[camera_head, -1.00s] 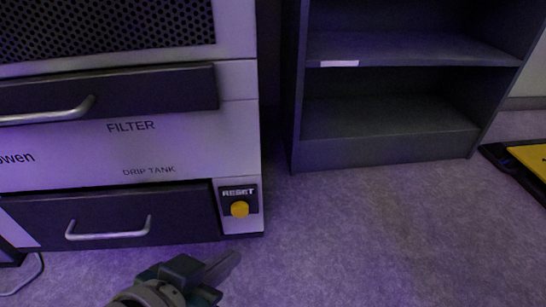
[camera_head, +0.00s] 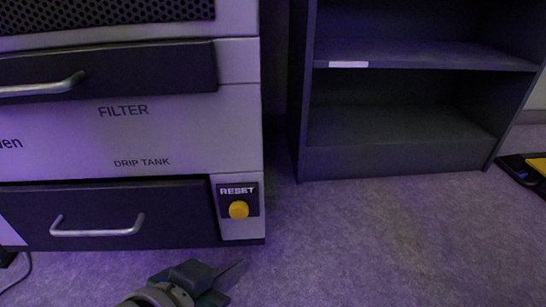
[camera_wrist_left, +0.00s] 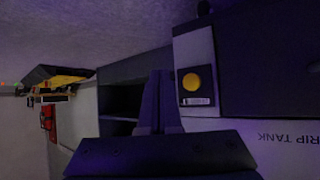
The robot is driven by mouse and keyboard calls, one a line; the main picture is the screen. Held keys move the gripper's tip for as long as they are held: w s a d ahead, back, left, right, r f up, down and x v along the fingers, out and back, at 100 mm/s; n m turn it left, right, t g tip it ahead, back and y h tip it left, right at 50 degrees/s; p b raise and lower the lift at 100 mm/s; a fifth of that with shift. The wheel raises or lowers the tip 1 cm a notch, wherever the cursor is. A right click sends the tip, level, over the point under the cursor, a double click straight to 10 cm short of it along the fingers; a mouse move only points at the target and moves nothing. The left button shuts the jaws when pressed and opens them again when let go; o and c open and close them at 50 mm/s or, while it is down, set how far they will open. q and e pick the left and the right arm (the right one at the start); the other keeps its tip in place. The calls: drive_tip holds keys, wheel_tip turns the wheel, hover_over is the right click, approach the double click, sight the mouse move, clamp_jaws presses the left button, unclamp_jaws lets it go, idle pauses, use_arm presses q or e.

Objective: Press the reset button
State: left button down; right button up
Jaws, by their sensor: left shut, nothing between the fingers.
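The reset button (camera_head: 239,209) is a round yellow knob on a dark plate marked RESET, low at the right front corner of the white machine (camera_head: 180,138). It also shows in the left wrist view (camera_wrist_left: 192,82), to the right of the fingers. My left gripper (camera_head: 240,268) is low in front of the machine, below the button in the head view and apart from it. Its fingers (camera_wrist_left: 160,100) are shut with nothing between them. My right gripper is not in view.
The drip tank drawer (camera_head: 110,215) with a metal handle is left of the button, the filter drawer (camera_head: 110,72) above. A dark shelf unit (camera_head: 400,158) stands to the right. A black and yellow object (camera_head: 530,168) lies at the far right. The floor (camera_head: 390,240) between is clear.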

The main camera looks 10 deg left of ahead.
sight(239, 210)
use_arm(q)
drive_tip(key=w+a+b, duration=0.2)
drive_tip(key=w, duration=0.4)
drive_tip(key=shift+w, duration=0.25)
idle(1.8)
drive_tip(key=shift+w+a, duration=0.1)
drive_tip(key=shift+w, duration=0.3)
